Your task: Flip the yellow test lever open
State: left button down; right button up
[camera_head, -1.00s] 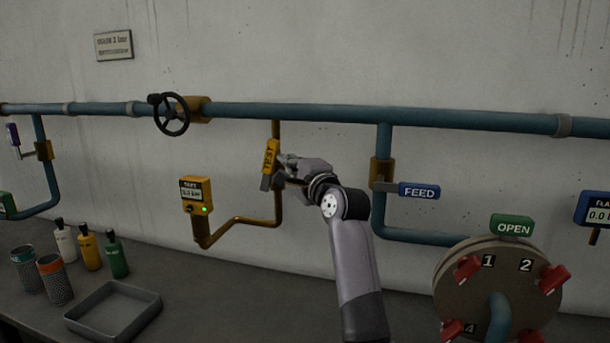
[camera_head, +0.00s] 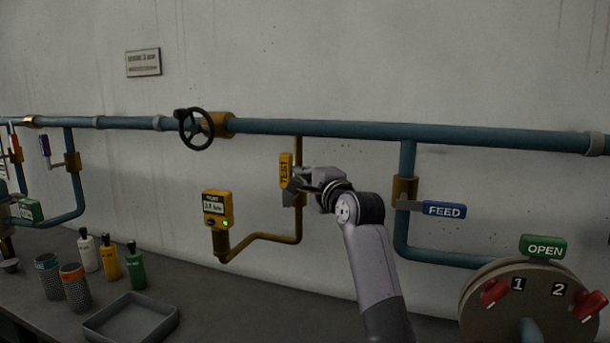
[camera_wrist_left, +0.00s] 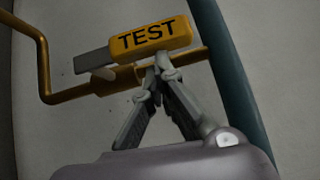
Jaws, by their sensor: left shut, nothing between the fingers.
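The yellow test lever (camera_head: 285,170), marked TEST, sits on the thin yellow pipe. Its handle stands nearly upright in the head view. In the left wrist view the lever (camera_wrist_left: 150,38) lies roughly along the yellow pipe, with its grey arm at the left end. My left gripper (camera_head: 303,187) is just right of the lever in the head view. In the wrist view the gripper's (camera_wrist_left: 162,66) fingertips are together and empty, close to the handle's lower edge. I cannot tell whether they touch it. My right gripper is not in view.
A yellow gauge box (camera_head: 217,208) with a green light stands left of the lever. A black handwheel (camera_head: 196,129) is on the blue pipe (camera_head: 330,129). A blue FEED lever (camera_head: 444,209) is to the right. Bottles and a grey tray (camera_head: 130,318) are on the bench below.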

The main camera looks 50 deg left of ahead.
pick_arm(q)
jog(key=v, duration=0.7)
jog(key=shift+d, duration=0.3)
jog(key=shift+f, duration=0.2)
